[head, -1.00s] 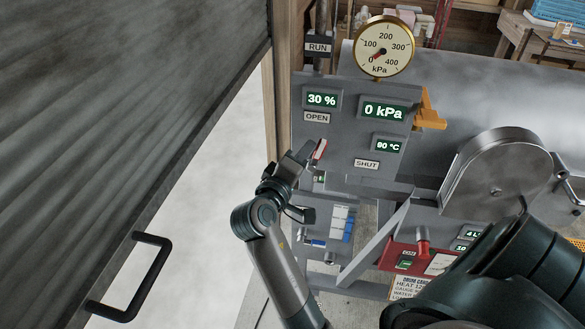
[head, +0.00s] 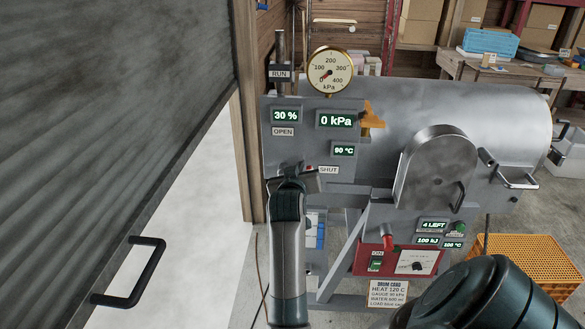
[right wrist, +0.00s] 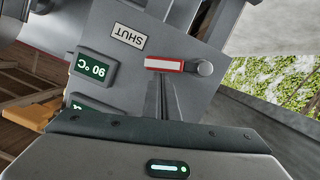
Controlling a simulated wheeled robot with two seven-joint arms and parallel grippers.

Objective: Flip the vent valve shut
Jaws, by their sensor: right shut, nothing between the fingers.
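The vent valve's red-and-white lever (right wrist: 165,64) shows in the right wrist view, with its round grey pivot (right wrist: 205,68) at its right end. Its free end lies close to the SHUT plate (right wrist: 129,35). In the head view only a bit of red (head: 308,168) shows beside the SHUT plate (head: 328,170); my gripper hides the rest. My right gripper (head: 299,170) is shut and empty. In the right wrist view its fingertips (right wrist: 162,80) are right at the lever; I cannot tell whether they touch. My left gripper is out of view.
The grey panel carries an OPEN plate (head: 283,132) under a 30 % display (head: 286,115). The pressure gauge (head: 330,72) reads about 0. A steel drum (head: 480,110) and red control box (head: 375,262) stand right. A dark shutter with a handle (head: 130,272) fills the left.

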